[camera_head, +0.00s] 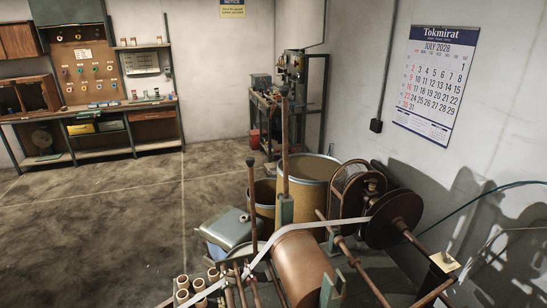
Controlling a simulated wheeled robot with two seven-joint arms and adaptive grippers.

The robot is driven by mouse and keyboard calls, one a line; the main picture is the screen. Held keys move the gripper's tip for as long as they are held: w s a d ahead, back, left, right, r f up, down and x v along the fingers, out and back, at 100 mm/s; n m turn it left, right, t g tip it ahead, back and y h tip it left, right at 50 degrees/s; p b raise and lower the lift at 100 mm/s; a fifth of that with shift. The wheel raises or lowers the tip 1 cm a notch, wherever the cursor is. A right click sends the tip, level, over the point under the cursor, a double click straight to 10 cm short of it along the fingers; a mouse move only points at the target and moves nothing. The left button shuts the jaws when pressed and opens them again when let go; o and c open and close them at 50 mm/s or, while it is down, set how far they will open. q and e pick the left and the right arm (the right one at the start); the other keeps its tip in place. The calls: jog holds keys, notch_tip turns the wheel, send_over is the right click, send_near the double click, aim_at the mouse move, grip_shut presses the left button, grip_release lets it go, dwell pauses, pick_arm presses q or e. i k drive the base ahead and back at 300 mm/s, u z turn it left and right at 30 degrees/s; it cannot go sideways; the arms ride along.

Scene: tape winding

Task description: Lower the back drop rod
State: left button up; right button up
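The tape winding machine stands at the lower right, with a large copper-brown roll (303,265) across its front. A pale tape (310,224) runs over the roll toward the lower left. A tall brown rod (285,145) stands upright in a green bracket (285,209) behind the roll. A shorter dark rod (251,200) with a knob on top stands nearly upright to its left. A long brown rod (352,258) slants down right of the roll. I cannot tell which one is the back drop rod. Neither gripper is in view.
A big yellow-brown drum (310,170), a spoked reel (355,188) and a dark disc (393,219) crowd behind the machine. Several cardboard tubes (198,285) stand at the bottom. The right wall is close, with a calendar (436,80). Open floor (100,230) lies left.

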aim_at(251, 161)
jog(key=u, duration=1.45)
jog(key=k, duration=1)
jog(key=z, duration=0.05)
